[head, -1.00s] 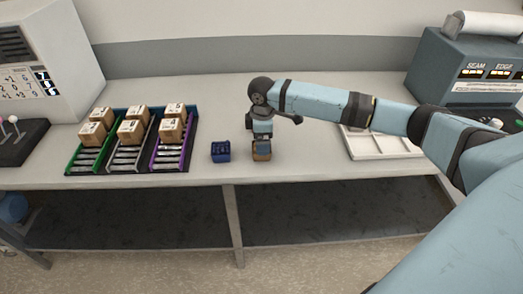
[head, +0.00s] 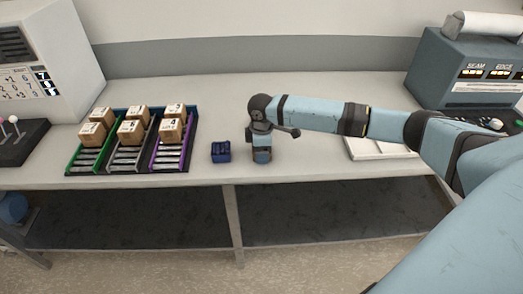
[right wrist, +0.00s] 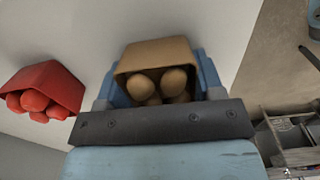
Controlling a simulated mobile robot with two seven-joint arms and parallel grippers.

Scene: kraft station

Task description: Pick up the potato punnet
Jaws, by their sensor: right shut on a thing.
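The potato punnet (right wrist: 158,52) is a tan tray with several brown potatoes (right wrist: 157,83) in it, seen in the right wrist view. My right gripper (head: 262,157) points down at the bench and is shut on the punnet, with a blue finger on each side of it. In the head view the gripper and arm hide most of the punnet. I cannot tell whether it is clear of the bench top. My left gripper is not in view.
A red punnet (right wrist: 45,84) with red produce stands beside it in the wrist view. A dark blue punnet (head: 221,152) stands left of my gripper. Farther left, boxes (head: 131,131) sit on coloured lanes. A white tray (head: 365,151) lies right. The bench's front edge is close.

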